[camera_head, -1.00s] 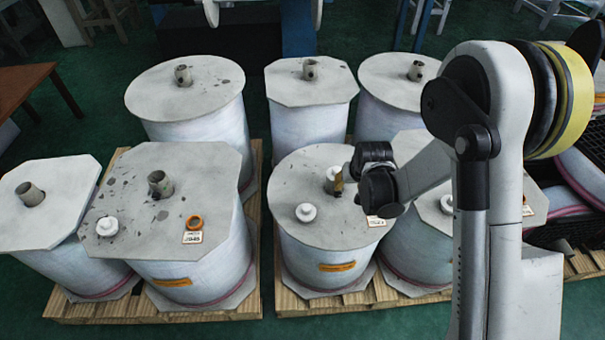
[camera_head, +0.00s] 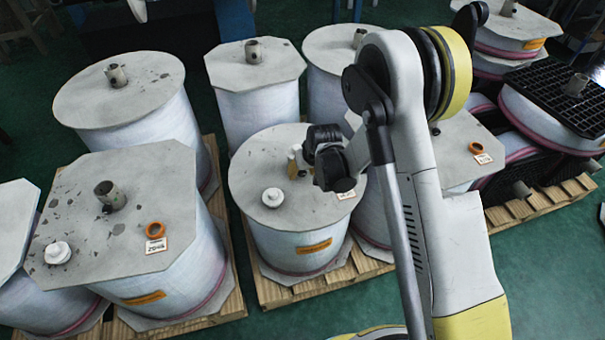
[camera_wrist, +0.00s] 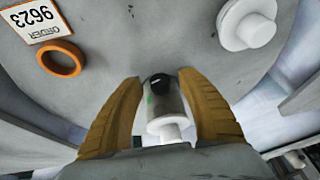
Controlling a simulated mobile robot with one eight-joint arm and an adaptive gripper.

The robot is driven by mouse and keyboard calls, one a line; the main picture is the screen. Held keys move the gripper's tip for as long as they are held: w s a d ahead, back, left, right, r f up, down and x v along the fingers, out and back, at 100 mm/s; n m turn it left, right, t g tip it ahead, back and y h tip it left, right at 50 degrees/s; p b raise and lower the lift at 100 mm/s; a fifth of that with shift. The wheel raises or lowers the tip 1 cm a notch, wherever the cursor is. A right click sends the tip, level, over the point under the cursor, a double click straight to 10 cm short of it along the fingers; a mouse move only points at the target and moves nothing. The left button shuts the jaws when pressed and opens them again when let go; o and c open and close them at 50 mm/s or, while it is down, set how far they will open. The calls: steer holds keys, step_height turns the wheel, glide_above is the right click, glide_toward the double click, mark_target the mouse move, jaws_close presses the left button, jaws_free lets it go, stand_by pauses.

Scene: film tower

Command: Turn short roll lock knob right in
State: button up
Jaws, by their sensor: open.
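A short round roll (camera_head: 250,165) with a grey lid stands in the middle of the head view. A white knob (camera_head: 273,197) sits on its lid; it also shows at the top of the wrist view (camera_wrist: 248,27). My gripper (camera_head: 297,168) is over the far part of this lid. In the wrist view, my gripper's brown fingers (camera_wrist: 158,82) are open, one on each side of a grey core tube (camera_wrist: 158,98) with a dark hole. A small white knob-like piece (camera_wrist: 168,128) shows by the tube, between the fingers. Contact cannot be told.
An orange ring (camera_wrist: 62,57) and a paper order tag (camera_wrist: 35,22) lie on the same lid. Taller rolls stand close around, one at the left (camera_head: 150,200) and one behind (camera_head: 150,105). Wooden pallets (camera_head: 262,285) are underneath. Green floor (camera_head: 270,318) is clear in front.

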jaws_close()
steer(key=shift+d+m+g+y, duration=0.2)
steer(key=shift+m+g+y, duration=0.15)
steer(key=shift+y, duration=1.75)
steer(key=shift+a, duration=0.1)
jaws_free()
